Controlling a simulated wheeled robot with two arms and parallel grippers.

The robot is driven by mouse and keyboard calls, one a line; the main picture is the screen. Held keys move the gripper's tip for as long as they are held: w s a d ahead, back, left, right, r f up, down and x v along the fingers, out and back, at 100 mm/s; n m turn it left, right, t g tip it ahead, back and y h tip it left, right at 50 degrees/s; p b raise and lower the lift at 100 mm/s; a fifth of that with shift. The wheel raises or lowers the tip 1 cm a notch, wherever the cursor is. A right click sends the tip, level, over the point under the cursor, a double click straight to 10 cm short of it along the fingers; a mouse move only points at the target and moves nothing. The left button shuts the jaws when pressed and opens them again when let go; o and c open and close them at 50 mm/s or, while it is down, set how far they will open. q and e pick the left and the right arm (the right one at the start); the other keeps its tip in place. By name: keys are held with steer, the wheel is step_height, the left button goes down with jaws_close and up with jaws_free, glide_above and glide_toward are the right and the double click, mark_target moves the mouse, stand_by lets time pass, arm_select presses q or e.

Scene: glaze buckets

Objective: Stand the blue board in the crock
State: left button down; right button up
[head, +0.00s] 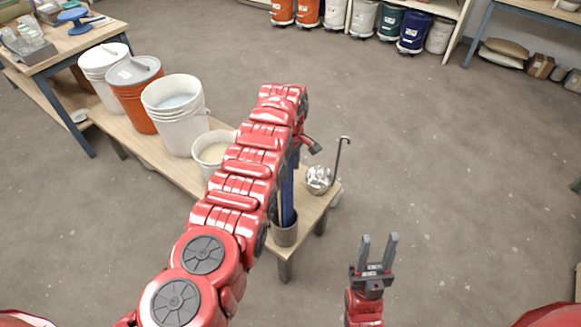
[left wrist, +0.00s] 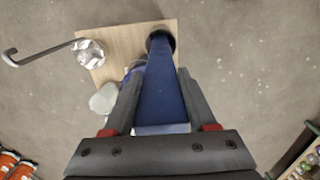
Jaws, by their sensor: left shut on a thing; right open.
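The blue board (head: 288,190) stands close to upright over the grey crock (head: 286,236), its lower end at the crock's mouth. In the left wrist view the board (left wrist: 160,95) runs away from me to the dark round crock (left wrist: 161,36). My left gripper (left wrist: 160,78) is shut on the board, one finger on each side. In the head view my left arm hides most of that gripper and part of the board. Whether the board's end rests on the crock's bottom cannot be seen. My right gripper (head: 377,250) is open and empty, over the floor.
The crock stands at the near end of a low wooden bench (head: 318,198). A shiny ladle (head: 320,179) with a hooked handle is beside it. A cream-filled pail (head: 212,152), a white bucket (head: 178,120) and an orange bucket (head: 135,95) stand further along. Floor to the right is clear.

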mark_target(290, 182)
arm_select(q)
steer(key=shift+f+b, duration=3.3)
steer(key=shift+f, duration=0.35)
steer(key=shift+c, duration=0.6)
jaws_free()
steer(key=shift+c, duration=0.4)
steer(key=shift+r+p, duration=0.4)
steer(key=shift+p, duration=0.15)
steer(key=shift+f, duration=0.1)
step_height(290, 182, up, 10)
steer(key=p, duration=0.9)
steer(key=shift+f, duration=0.25)
